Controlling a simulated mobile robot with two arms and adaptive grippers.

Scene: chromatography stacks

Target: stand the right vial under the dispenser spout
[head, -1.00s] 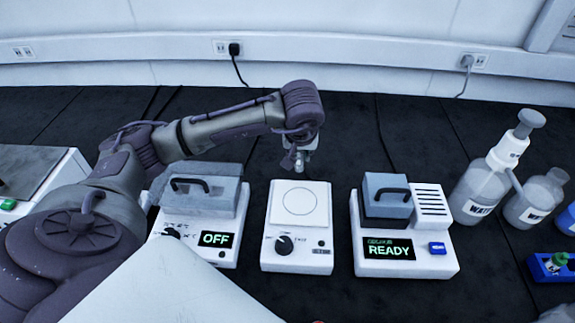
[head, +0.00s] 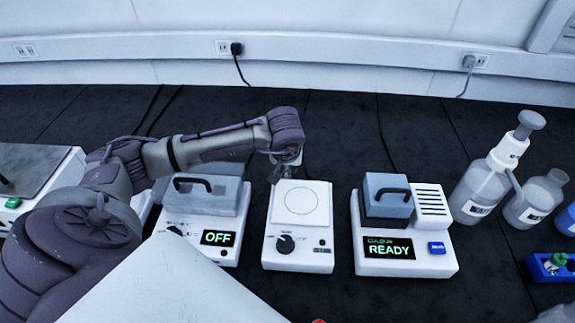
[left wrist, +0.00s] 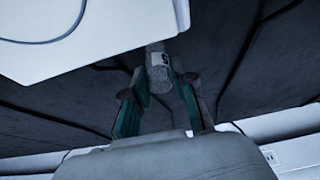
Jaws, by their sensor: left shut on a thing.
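My left gripper (head: 278,172) is behind the back edge of the white stirrer plate, low and partly hidden. In the left wrist view its green-padded fingers (left wrist: 159,95) are shut on a small grey vial (left wrist: 160,75) with a dark mark on it. The dispenser is a bottle with a pump top (head: 480,190), standing at the right, well apart from the gripper. Its spout (head: 514,184) points down to the right. My right gripper is not in view.
The stirrer plate (head: 300,225) has an empty top. An OFF device (head: 205,200) stands to its left and a READY device (head: 387,200) to its right. Another bottle (head: 540,203) and a blue rack (head: 545,275) are at the far right.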

